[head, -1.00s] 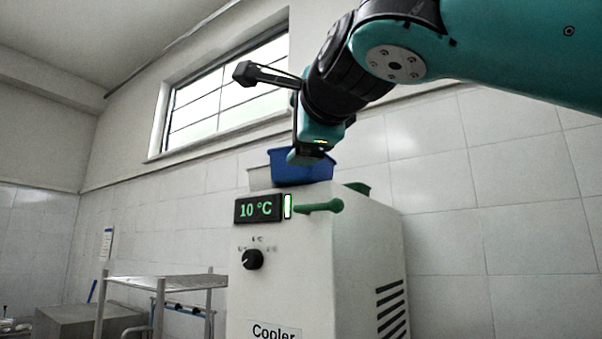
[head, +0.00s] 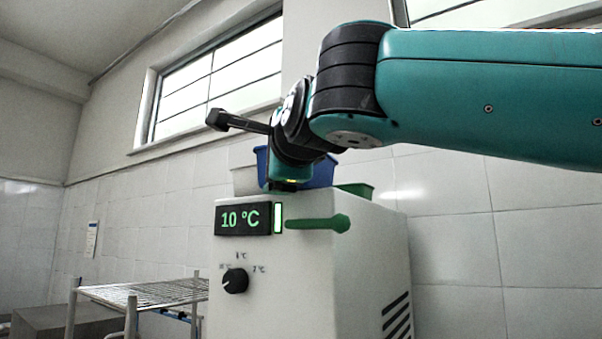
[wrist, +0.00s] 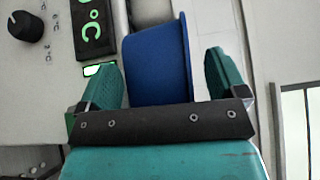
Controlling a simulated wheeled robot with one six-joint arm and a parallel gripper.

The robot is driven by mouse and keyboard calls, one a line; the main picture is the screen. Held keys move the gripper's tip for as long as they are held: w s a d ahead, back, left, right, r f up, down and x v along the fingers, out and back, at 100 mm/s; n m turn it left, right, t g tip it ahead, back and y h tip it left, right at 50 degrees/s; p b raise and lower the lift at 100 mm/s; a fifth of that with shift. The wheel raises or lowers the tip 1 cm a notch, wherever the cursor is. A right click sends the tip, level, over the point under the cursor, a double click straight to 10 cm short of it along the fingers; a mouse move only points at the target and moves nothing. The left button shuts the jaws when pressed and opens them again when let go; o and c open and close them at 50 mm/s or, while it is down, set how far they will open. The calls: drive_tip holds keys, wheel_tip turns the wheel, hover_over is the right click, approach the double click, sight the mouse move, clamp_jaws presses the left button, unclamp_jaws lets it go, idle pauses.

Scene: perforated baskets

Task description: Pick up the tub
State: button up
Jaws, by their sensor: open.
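A blue tub (head: 318,172) stands on top of the white cooler, partly hidden behind my gripper (head: 287,187). In the wrist view the blue tub (wrist: 157,62) lies between the two teal fingers of my gripper (wrist: 165,76), with a visible gap on the right side and little or none on the left. The fingers are spread apart and hold nothing. Whether the fingers reach around the tub's wall or only hang in front of it I cannot tell.
The cooler (head: 270,275) has a display (head: 243,218), a dark knob (head: 235,281) and a green handle (head: 318,223) on its front. A pale tub (head: 246,180) and a green tub (head: 356,189) flank the blue one. A wire rack (head: 140,292) stands at the left.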

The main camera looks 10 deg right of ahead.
drive_tip(key=shift+d, duration=0.1)
drive_tip(key=c, duration=0.8)
drive_tip(key=shift+r, duration=0.1)
